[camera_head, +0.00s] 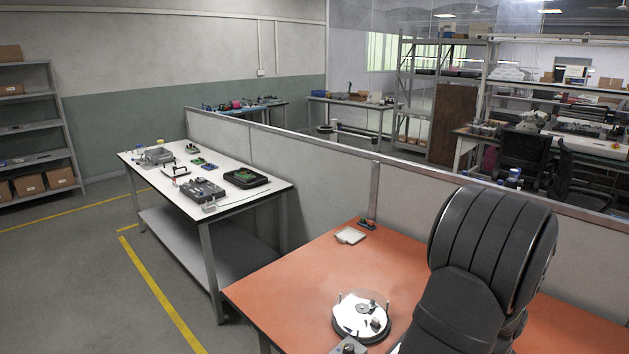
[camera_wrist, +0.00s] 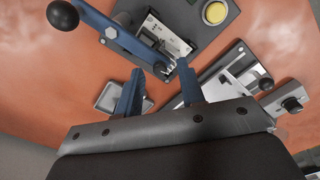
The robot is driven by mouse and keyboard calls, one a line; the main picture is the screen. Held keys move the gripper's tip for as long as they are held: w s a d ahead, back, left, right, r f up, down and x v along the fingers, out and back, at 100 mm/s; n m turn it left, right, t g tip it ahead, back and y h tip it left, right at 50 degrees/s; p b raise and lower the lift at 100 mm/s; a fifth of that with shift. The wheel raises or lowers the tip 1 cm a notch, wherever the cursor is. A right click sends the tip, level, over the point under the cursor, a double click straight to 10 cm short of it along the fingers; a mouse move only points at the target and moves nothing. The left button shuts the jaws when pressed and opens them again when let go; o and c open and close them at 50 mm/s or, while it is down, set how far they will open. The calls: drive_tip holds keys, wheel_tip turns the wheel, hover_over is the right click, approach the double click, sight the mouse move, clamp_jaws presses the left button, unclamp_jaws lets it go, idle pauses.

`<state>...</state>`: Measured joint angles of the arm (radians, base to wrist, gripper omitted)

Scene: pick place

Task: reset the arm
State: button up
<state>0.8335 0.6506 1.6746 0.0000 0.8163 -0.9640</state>
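My gripper (camera_wrist: 160,68) shows in the wrist view with its two blue fingers spread apart. It is open, with nothing visibly held between the fingers. Beyond the fingertips is a grey fixture (camera_wrist: 194,22) with a yellow round button and a blue lever (camera_wrist: 110,32) ending in a black ball knob. I cannot tell how far the fingertips are from it. In the head view my black arm (camera_head: 490,240) rises at the right over the orange table (camera_head: 290,285), and my gripper is not seen there.
A round device with a white disc (camera_head: 345,320) and a small shallow tray (camera_head: 350,236) are on the orange table. Metal clamp-like devices (camera_wrist: 240,70) lie right of the fingers. A white bench (camera_head: 235,205) with several parts stands left. A grey partition (camera_head: 320,170) runs behind.

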drive_tip(key=m, duration=0.9)
drive_tip(key=shift+m, duration=0.4)
drive_tip(key=shift+n, duration=0.3)
idle(0.3)
